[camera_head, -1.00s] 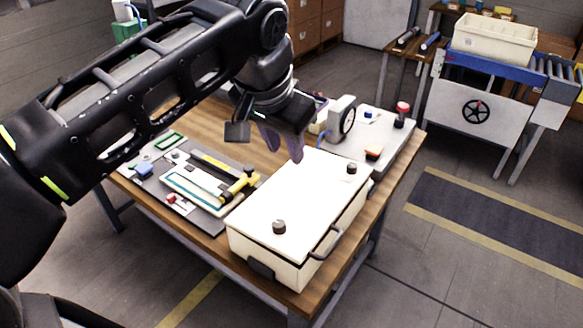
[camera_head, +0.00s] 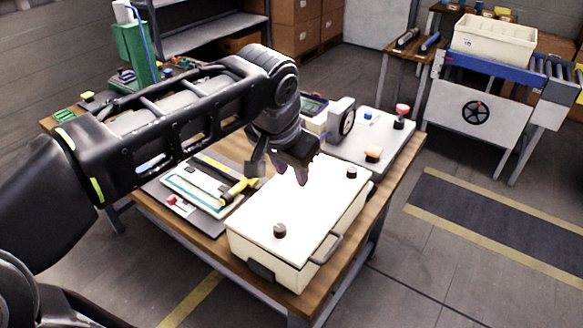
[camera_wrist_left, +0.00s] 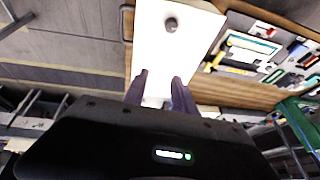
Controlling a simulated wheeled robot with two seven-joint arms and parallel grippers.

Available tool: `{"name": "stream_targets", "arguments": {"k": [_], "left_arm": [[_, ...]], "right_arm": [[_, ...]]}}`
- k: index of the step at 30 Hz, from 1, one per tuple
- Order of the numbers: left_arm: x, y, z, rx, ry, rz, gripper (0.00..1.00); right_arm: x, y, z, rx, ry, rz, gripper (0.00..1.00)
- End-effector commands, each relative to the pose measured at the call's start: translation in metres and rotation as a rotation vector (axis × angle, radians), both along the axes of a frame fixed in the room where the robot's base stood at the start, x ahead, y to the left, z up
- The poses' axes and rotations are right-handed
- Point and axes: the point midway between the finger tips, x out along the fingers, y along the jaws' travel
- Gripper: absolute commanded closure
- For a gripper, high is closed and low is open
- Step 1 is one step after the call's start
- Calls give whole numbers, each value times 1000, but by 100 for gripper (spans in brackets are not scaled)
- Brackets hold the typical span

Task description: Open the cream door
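The cream door (camera_head: 292,200) is the flat lid on top of a cream box (camera_head: 290,262) on the wooden table. It looks closed. It bears two dark knobs, a near one (camera_head: 279,230) and a far one (camera_head: 351,173). A dark handle (camera_head: 326,248) is on the box's right side. My left gripper (camera_head: 302,178) is above the far left part of the door, pointing down. In the left wrist view its two purple-grey fingers (camera_wrist_left: 160,85) are apart with nothing between them, and the cream door (camera_wrist_left: 178,48) with one knob (camera_wrist_left: 171,25) lies beyond. My right gripper is not in view.
A grey panel (camera_head: 214,220) with a yellow-handled tool (camera_head: 239,187) lies left of the box. A blue conveyor bench (camera_head: 490,75) is at the back right. The floor right of the table is clear.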

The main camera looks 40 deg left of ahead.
Motion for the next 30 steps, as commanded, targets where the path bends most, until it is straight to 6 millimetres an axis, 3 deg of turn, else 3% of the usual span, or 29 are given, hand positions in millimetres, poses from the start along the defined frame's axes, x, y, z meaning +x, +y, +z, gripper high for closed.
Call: {"name": "stream_targets", "arguments": {"k": [8,20,30], "left_arm": [[0,0,-1,0,0,0,68],[0,0,-1,0,0,0,100],[0,0,-1,0,0,0,100]], "right_arm": [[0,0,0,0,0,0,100],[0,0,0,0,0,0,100],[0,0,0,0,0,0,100]]}}
